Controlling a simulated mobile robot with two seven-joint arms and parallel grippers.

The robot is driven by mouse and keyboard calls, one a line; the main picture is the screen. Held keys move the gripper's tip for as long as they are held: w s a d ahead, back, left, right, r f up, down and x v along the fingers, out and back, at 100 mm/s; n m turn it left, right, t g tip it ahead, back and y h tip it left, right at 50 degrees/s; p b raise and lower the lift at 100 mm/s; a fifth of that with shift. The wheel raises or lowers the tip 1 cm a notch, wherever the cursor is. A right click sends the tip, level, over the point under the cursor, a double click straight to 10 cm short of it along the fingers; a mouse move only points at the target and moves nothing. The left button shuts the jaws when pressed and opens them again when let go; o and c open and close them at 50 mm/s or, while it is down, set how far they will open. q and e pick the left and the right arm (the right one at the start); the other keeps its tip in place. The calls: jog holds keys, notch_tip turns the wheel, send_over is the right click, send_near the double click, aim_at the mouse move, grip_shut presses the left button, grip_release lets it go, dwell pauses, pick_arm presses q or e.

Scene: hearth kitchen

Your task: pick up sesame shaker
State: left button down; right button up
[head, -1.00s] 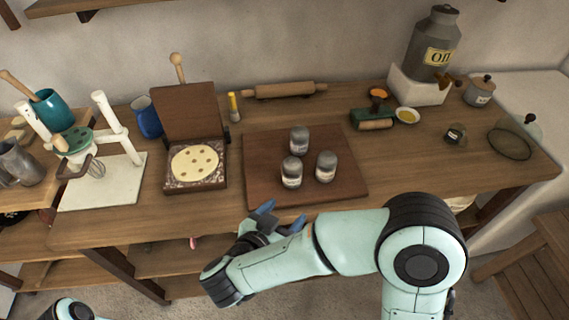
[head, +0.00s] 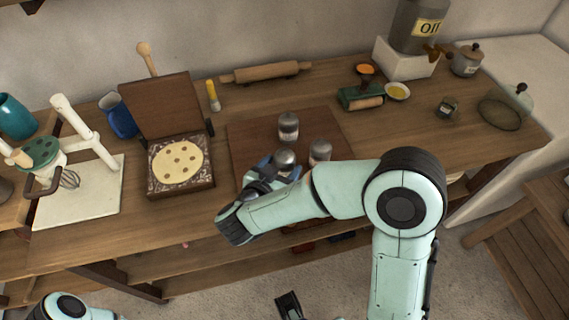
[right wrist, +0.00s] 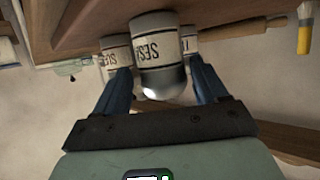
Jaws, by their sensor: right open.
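Three grey-topped shakers with pale labels stand on a dark wooden board (head: 245,140). The nearest shaker (head: 285,158) is partly hidden by my right gripper. In the right wrist view this shaker (right wrist: 154,42) reads "SES", the rest cut off, and sits between the two blue fingers. My right gripper (head: 265,172) is open around it; contact cannot be told. It also shows in the right wrist view (right wrist: 163,88). The back shaker (head: 289,127) and the right shaker (head: 320,150) stand close by.
A box with a flatbread (head: 176,160) stands left of the board.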

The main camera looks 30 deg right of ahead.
jog(key=x, duration=0.5)
jog(key=shift+w+a, duration=0.1)
jog(key=shift+r, duration=0.1)
jog(key=c, duration=0.8)
